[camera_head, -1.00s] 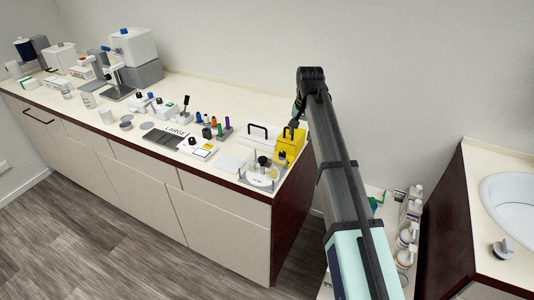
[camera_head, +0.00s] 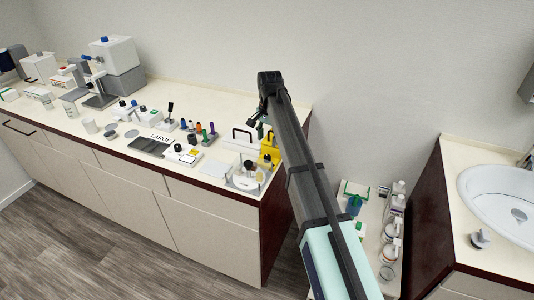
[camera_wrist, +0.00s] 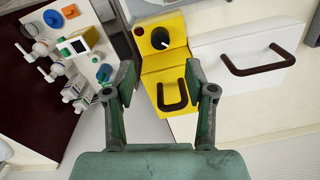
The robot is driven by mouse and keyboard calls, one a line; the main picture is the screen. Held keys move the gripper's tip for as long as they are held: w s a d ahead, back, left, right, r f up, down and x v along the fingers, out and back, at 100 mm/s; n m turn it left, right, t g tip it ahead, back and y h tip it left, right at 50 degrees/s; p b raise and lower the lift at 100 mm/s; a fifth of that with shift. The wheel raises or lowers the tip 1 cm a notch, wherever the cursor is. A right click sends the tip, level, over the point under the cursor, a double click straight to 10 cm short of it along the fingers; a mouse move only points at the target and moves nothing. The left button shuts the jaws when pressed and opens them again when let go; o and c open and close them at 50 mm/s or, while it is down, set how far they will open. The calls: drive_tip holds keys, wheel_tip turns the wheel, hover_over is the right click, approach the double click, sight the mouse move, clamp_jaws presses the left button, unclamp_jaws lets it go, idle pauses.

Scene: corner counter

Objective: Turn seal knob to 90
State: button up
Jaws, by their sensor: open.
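A yellow unit (camera_head: 270,151) stands at the right end of the counter, partly hidden behind my arm in the head view. In the wrist view the yellow unit (camera_wrist: 167,62) has a round black knob (camera_wrist: 160,39) with a white pointer mark, and a dark handle (camera_wrist: 172,95) nearer to me. I see no readable scale or label by the knob. My gripper (camera_wrist: 160,75) is open and empty, its two fingers either side of the yellow unit in the picture, apart from the knob. In the head view my gripper (camera_head: 259,122) is above the counter's back right.
A white box with a dark handle (camera_wrist: 256,62) is beside the yellow unit. A clear tray (camera_head: 247,180) holding small items stands in front. Bottles (camera_head: 392,225) stand on a lower shelf to the right. Small devices crowd the counter's left.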

sight(267, 156)
wheel_tip(267, 156, down, 9)
drive_tip(key=shift+a+r+p, duration=0.1)
drive_tip(key=shift+a+p, duration=0.05)
drive_tip(key=shift+p, duration=0.95)
clamp_jaws()
